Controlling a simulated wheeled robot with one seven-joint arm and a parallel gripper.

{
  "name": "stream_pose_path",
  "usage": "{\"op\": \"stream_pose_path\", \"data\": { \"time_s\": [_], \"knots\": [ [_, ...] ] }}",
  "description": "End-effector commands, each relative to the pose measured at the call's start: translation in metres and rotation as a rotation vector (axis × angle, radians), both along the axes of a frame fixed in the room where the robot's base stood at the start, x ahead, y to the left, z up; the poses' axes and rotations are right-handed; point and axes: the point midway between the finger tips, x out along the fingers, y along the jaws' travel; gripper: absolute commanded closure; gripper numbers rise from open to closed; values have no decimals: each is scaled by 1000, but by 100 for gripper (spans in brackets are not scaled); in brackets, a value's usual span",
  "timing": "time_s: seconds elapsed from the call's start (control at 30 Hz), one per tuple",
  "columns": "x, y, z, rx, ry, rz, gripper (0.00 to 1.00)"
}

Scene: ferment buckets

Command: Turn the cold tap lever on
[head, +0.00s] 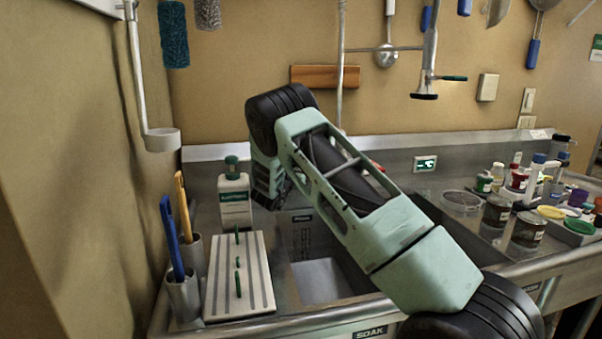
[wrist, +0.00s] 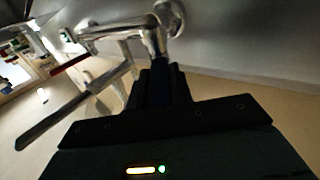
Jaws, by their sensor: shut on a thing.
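In the wrist view, the chrome tap (wrist: 110,32) is mounted on the grey wall panel. Its red lever (wrist: 70,62) sticks out at the left end. My gripper (wrist: 158,75) is at the other end of the tap body, with its dark fingers shut on the cold tap lever. The fingers cover most of that lever, so its colour and exact angle are hidden. In the head view, my arm hides the gripper and most of the tap. Only a small red bit of the hot lever (head: 379,167) shows beside the arm.
A white bottle with a green cap (head: 235,200) stands left of my arm. A ribbed board (head: 262,272) and cups with a blue and a yellow brush (head: 183,298) are at the front left. The sink basin (head: 318,282) is below. Jars (head: 528,231) crowd the right counter.

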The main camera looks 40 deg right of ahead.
Motion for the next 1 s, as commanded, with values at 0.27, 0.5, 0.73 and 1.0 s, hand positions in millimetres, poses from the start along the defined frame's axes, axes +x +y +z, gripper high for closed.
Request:
{"op": "stream_pose_path", "data": {
  "time_s": [0.27, 0.5, 0.73, 1.0],
  "knots": [
    [1, 0, 0, -2, 0, -7, 100],
    [1, 0, 1, -3, 0, -7, 56],
    [0, 0, 0, -2, -1, -7, 56],
    [-7, 24, -1, -1, -1, -4, 56]
  ]
}}
